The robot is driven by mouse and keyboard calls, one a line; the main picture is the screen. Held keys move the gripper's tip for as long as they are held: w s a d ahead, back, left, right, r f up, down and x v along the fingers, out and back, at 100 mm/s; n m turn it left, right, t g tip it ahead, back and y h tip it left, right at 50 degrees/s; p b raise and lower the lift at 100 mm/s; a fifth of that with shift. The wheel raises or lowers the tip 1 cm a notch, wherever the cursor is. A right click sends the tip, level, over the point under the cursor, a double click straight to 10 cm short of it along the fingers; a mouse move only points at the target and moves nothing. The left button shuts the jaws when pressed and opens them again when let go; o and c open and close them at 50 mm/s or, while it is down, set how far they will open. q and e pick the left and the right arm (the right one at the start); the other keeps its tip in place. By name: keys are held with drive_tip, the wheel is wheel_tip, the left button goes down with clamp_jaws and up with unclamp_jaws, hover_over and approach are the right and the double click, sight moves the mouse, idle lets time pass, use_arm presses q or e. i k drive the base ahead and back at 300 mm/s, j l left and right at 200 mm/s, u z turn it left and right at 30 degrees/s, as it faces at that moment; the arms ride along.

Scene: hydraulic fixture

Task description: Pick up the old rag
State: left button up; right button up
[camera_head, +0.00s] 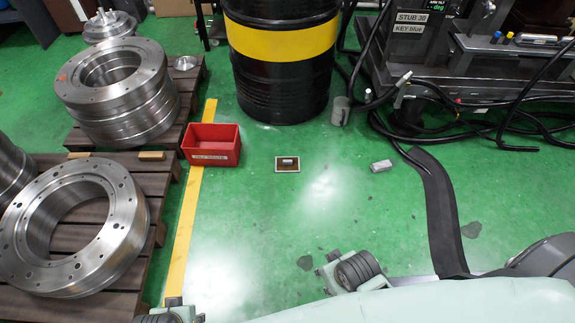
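A small pale grey folded piece (380,166) lies on the green floor right of centre; it may be the old rag, but it is too small to be sure. My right gripper (335,274) is at the bottom centre, nearer to me than the grey piece and clearly apart from it. Its fingers are not clear enough to tell open from shut. My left gripper (172,312) shows only in part at the bottom edge, left of centre, far from the grey piece.
A red labelled bin (212,154) and a small framed brown tray (288,170) stand on the floor. A black and yellow drum (282,85) is behind. Pallets with steel rings (75,225) fill the left. Hoses and a black strip (437,210) lie right.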

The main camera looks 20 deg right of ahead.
sight(383, 165)
drive_tip(key=z, duration=1.45)
